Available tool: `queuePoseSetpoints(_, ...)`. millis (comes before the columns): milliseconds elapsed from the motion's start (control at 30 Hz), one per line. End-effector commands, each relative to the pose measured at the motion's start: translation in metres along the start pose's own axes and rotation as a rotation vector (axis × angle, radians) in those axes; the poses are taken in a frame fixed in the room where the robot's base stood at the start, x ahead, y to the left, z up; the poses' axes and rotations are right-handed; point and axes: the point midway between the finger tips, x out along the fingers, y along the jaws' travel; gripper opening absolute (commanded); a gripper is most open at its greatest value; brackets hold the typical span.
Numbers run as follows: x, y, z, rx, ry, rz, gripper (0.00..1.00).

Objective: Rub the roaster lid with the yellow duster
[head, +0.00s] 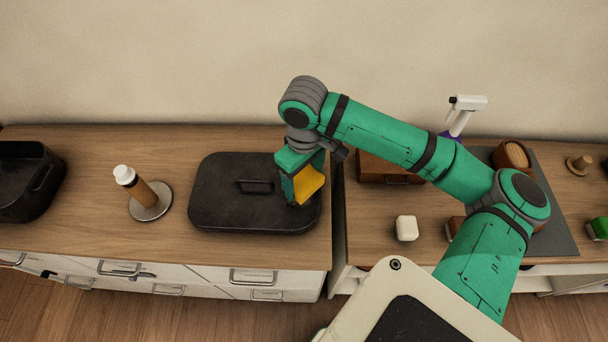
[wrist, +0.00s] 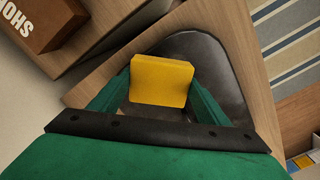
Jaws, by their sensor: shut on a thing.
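The roaster lid (head: 232,205) is a dark, flat, rounded rectangle with a handle in its middle, lying on the wooden counter. It also shows in the wrist view (wrist: 215,62). The yellow duster (head: 308,184) is a yellow block held between the fingers of my gripper (head: 298,188), and it shows in the wrist view (wrist: 161,80). My gripper is over the right end of the lid, pointing down. Whether the duster touches the lid is hard to tell.
A dark roaster pan (head: 28,185) stands at the far left. A brown box (head: 385,170), a white block (head: 406,228) and a spray bottle (head: 462,115) are to the right.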

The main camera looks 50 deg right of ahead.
Motion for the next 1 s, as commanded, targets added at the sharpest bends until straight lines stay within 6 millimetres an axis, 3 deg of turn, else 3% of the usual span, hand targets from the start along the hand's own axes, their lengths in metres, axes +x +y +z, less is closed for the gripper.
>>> queuePoseSetpoints(1000, 0.0086, 0.0000, 0.0000, 0.001, 0.000, 0.000, 0.52)
